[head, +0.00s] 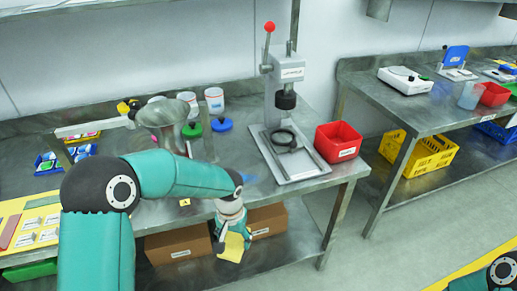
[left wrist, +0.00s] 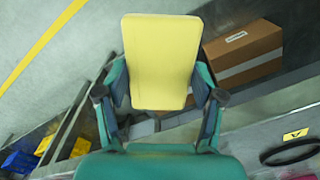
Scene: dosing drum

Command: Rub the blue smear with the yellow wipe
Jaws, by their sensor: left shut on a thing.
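My left gripper (head: 229,230) hangs in front of the table's front edge, pointing down, below the tabletop in the head picture. It is shut on the yellow wipe (head: 233,248). In the left wrist view the wipe (left wrist: 160,60) is a flat yellow rectangle between the two fingers of the left gripper (left wrist: 160,96). The blue smear (head: 250,179) shows as a faint blue patch on the tabletop near the front edge, just right of my left wrist. The wipe is apart from it. The left wrist view does not show the smear clearly. My right gripper is out of view.
A grey hand press (head: 284,75) stands on the table (head: 318,187) behind the smear, with a red bin (head: 338,142) to its right. A steel funnel (head: 161,113) and white jars (head: 214,100) stand at the back. Cardboard boxes (head: 267,220) sit on the lower shelf.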

